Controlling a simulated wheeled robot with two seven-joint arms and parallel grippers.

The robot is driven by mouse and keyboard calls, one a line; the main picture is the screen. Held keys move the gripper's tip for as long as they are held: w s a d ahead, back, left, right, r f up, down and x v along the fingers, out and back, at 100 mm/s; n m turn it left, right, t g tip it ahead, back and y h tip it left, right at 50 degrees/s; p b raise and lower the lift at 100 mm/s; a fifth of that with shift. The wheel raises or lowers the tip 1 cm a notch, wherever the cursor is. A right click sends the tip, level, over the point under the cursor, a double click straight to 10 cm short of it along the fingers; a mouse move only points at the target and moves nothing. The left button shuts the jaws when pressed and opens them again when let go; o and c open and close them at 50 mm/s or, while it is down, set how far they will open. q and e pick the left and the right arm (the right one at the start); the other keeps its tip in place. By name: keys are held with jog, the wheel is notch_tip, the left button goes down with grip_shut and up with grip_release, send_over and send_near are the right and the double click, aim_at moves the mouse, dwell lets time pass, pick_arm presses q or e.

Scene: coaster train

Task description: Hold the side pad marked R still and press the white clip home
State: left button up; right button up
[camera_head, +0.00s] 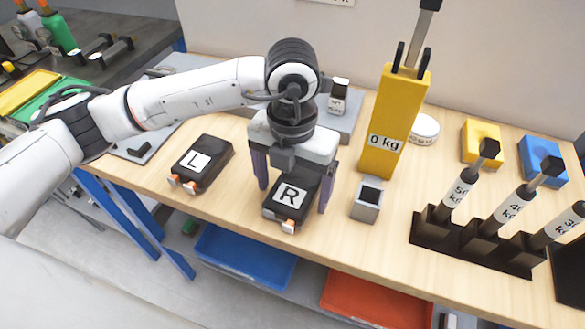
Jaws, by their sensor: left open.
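The side pad marked R (272,212) is a dark block with a white label, lying near the front edge of the wooden table. An orange-and-white clip (289,227) shows at its front end; I cannot tell how far in it sits. My left gripper (293,200) is open and points down over this pad, one finger on each side of it. I cannot tell whether the fingers touch the pad. The gripper body hides the pad's rear. My right gripper is out of view.
A pad marked L (214,152) lies to the left. A small grey block (367,203) with a dark top stands close to the right. Behind it rises a tall yellow block (392,110) marked 0 kg. A black rack (470,243) of weighted tools stands at the right.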

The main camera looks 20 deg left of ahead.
pick_arm(q)
jog(key=shift+f, duration=0.55)
jog(key=c, duration=1.4)
jog(key=shift+r, duration=0.1)
